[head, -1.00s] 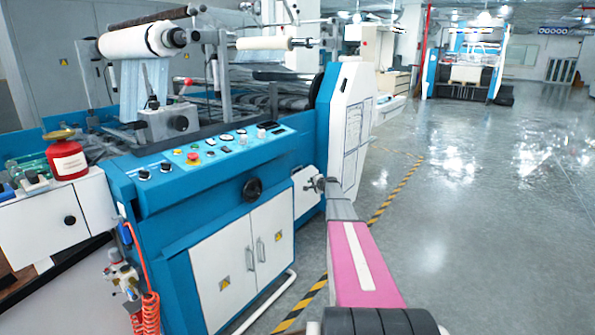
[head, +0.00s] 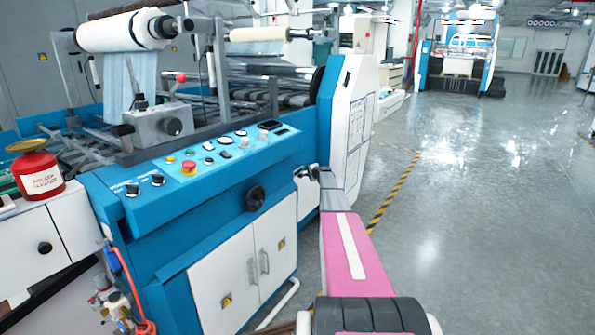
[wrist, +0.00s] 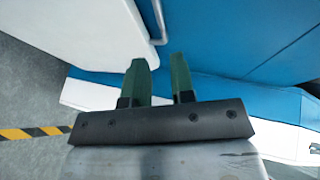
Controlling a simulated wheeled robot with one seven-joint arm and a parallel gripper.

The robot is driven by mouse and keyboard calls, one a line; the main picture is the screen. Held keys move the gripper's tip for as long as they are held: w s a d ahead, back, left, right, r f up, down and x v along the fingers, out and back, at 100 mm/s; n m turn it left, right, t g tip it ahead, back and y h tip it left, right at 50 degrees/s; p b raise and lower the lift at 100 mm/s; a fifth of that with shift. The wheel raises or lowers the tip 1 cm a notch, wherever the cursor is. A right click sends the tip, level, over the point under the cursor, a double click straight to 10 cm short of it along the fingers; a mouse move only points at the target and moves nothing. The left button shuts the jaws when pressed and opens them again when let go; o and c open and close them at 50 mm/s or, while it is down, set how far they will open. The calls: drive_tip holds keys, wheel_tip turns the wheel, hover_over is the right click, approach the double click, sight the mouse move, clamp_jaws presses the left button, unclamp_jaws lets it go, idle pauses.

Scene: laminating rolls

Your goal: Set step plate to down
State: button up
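The blue and white laminating machine (head: 215,200) fills the left and middle of the head view. I cannot make out a step plate for certain in either view. My gripper (head: 308,172) is small in the head view, at the far end of my pink arm, close to the machine's right front corner. In the wrist view my gripper (wrist: 160,78) shows two green fingers standing apart with nothing between them. Beyond them are a blue machine panel (wrist: 235,40) and a white panel (wrist: 105,30). Whether the fingers touch the machine cannot be told.
A red can (head: 38,172) stands on a white cabinet (head: 40,240) at the left. The control panel (head: 205,160) has a red button and several knobs. A black handwheel (head: 255,198) sticks out of the front. Open grey floor (head: 480,200) lies to the right.

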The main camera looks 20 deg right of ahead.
sight(298, 169)
drive_tip(key=x, duration=1)
drive_tip(key=shift+w, duration=0.1)
drive_tip(key=shift+c, duration=0.3)
clamp_jaws()
